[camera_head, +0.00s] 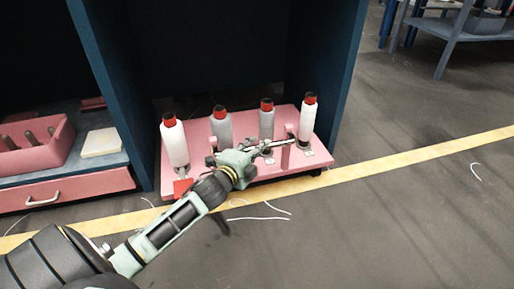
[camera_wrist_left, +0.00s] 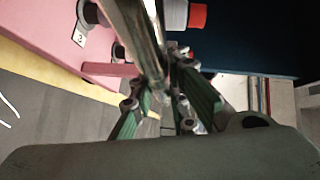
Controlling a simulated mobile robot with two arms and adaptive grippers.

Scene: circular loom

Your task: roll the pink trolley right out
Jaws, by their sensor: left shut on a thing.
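The pink trolley (camera_head: 262,172) stands low in a dark blue bay, its front edge by the yellow floor line. Several grey and white bottles with red caps stand upright on it. A metal handle bar (camera_head: 277,143) runs along its front on pink posts. My left gripper (camera_head: 252,151) is at this bar, shut on it. In the left wrist view the bar (camera_wrist_left: 138,25) runs between the fingers of the left gripper (camera_wrist_left: 165,88), and the trolley's pink deck (camera_wrist_left: 50,28) shows at upper left. The gripper hides part of the bar. My right gripper is out of view.
A blue wall panel (camera_head: 112,90) stands left of the trolley, another (camera_head: 343,75) right of it. A pink drawer (camera_head: 85,187) and pink bin (camera_head: 38,150) are at left. Loose white threads (camera_head: 262,217) lie on the floor in front. The grey floor at right is mostly clear.

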